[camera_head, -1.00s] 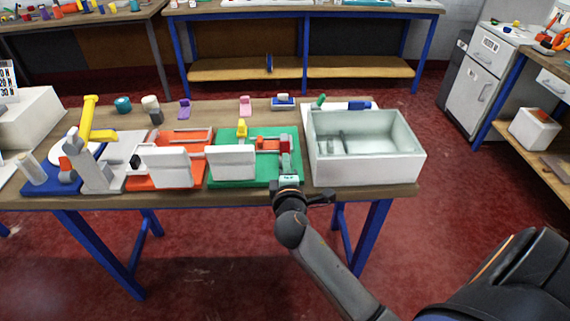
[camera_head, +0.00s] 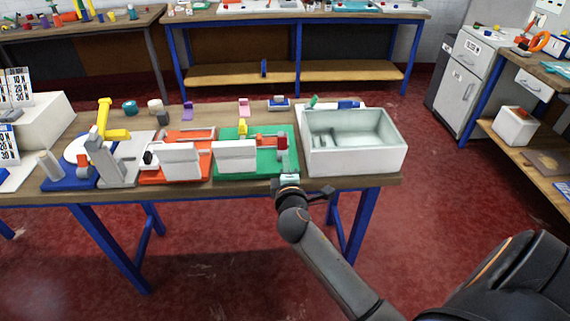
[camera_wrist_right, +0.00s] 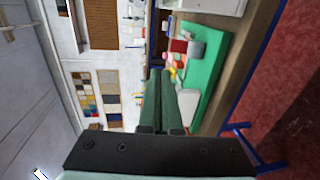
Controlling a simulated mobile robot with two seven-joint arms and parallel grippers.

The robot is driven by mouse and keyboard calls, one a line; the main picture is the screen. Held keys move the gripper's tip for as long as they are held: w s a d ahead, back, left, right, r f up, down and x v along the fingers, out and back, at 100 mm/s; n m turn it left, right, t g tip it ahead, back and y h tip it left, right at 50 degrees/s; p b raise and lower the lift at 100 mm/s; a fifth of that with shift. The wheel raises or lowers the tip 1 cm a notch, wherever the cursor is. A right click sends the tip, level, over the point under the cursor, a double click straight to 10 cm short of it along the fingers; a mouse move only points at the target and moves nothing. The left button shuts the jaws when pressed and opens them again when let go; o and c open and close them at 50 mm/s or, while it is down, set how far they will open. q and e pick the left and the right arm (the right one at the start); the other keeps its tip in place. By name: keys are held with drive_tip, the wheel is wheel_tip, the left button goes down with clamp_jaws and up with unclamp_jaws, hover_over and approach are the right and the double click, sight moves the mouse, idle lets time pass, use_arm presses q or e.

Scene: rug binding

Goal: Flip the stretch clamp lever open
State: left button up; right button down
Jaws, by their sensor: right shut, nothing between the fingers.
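A green board (camera_head: 224,176) on the wooden table carries a white block (camera_head: 235,156), a yellow piece (camera_head: 242,128) and a red part (camera_head: 281,142) at its right side. The red part may be the stretch clamp with its lever; its position is too small to tell. In the right wrist view a red block (camera_wrist_right: 178,45) with a grey piece (camera_wrist_right: 197,49) sits on the green board (camera_wrist_right: 213,75), beyond the fingers. My right gripper (camera_head: 289,172) is at the board's front right corner, shut and empty. Its fingers also show in the wrist view (camera_wrist_right: 160,85). My left gripper is out of view.
A deep white bin (camera_head: 355,160) stands just right of the green board. Small coloured pieces line the table's back edge.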

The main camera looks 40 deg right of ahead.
drive_tip(key=shift+s+a+r, duration=0.1)
drive_tip(key=shift+s+r, duration=0.05)
drive_tip(key=shift+s, duration=0.1)
idle(0.5)
drive_tip(key=s+a+f+m+g+y, duration=0.1)
drive_tip(key=s+a+f+m+y, duration=0.15)
drive_tip(key=s+a+f, duration=0.35)
drive_tip(key=s+a+f+m+g+y, duration=0.1)
drive_tip(key=s+a+f+y, duration=0.15)
drive_tip(key=f, duration=0.55)
drive_tip(key=s+a+f+m+g+y, duration=0.1)
drive_tip(key=s+a+f+m+y, duration=0.1)
drive_tip(key=s, duration=0.6)
drive_tip(key=s+a+f+m+g+y, duration=0.1)
drive_tip(key=s+a+f+m+y, duration=0.2)
drive_tip(key=s+a+f, duration=0.3)
drive_tip(key=shift+s+a+m+g, duration=0.4)
drive_tip(key=shift+s+a+m, duration=0.3)
drive_tip(key=shift+s, duration=0.4)
drive_tip(key=shift+d, duration=0.1)
